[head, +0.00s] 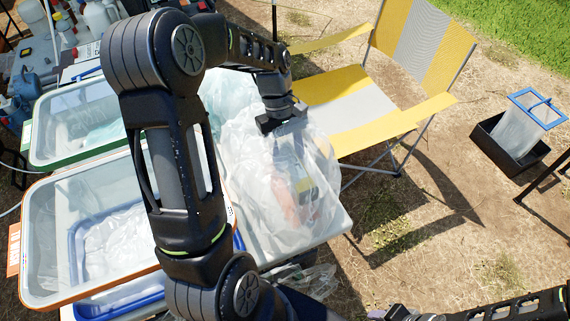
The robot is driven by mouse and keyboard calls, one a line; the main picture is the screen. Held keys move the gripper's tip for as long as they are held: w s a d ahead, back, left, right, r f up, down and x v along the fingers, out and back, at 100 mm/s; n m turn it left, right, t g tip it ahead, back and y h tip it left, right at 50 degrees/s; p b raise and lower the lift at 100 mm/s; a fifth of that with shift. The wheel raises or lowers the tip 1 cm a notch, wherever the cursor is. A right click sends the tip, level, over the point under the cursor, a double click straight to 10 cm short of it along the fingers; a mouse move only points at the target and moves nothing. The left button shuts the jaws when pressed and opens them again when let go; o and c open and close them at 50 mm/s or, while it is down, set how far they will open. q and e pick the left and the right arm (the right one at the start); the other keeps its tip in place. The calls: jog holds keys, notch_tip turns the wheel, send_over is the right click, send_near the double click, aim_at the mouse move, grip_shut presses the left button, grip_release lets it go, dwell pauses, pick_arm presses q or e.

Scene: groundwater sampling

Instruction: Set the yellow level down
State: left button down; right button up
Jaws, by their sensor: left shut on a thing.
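A yellow patch, which looks like the yellow level (305,186), shows blurred through a clear plastic bag (262,212), with an orange-red thing beside it. My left gripper (297,172) points down into the bag. Its fingers show only faintly through the plastic, and they look shut on the yellow level. The film hides the level's full outline and whether it touches anything below. My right gripper (397,313) is at the bottom edge, cut off by the frame, and its jaws cannot be made out.
The bag stands on a white surface (328,232). To its left are an orange-rimmed bin (38,262) and a green-rimmed bin (36,128). A yellow and grey folding chair (345,92) stands behind. A black box (508,150) with a blue-framed mesh is far right. Bare ground lies between.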

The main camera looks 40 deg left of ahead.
pick_arm(q)
jog(key=shift+s+d, duration=0.1)
jog(key=shift+d, duration=0.05)
jog(key=shift+f, duration=0.1)
send_over(291, 194)
jog(key=a, duration=0.1)
jog(key=shift+w+a+f, duration=0.1)
jog(key=shift+w+f, duration=0.1)
jog(key=shift+f, duration=1.35)
jog(key=shift+w+a+f, duration=0.1)
jog(key=shift+w+f, duration=0.05)
jog(key=shift+f, duration=1.35)
jog(key=shift+f+p, duration=0.45)
jog(key=shift+f, duration=1.4)
jog(key=shift+d, duration=0.1)
jog(key=shift+f, duration=0.15)
jog(key=c, duration=0.8)
grip_release()
